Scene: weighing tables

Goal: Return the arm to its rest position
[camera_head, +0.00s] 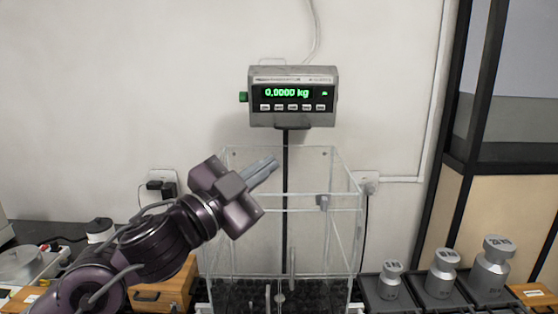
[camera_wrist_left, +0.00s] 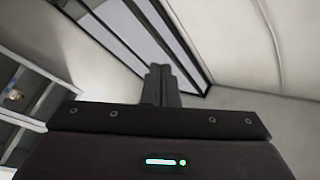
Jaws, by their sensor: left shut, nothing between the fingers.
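My left arm comes in from the lower left in the head view. My left gripper (camera_head: 268,168) is raised in front of the upper part of a clear glass weighing box (camera_head: 335,170). Its fingers are together, point up and to the right, and hold nothing. In the left wrist view the closed fingers (camera_wrist_left: 160,82) show with nothing between them. Whether the gripper touches the glass cannot be told. My right gripper is in neither view.
A scale display (camera_head: 292,95) reads 0.0000 kg above the box. Several metal weights, such as the largest one (camera_head: 490,268), stand at the lower right. A wooden drawer box (camera_head: 165,290) is behind my arm. Free air lies above my arm at left.

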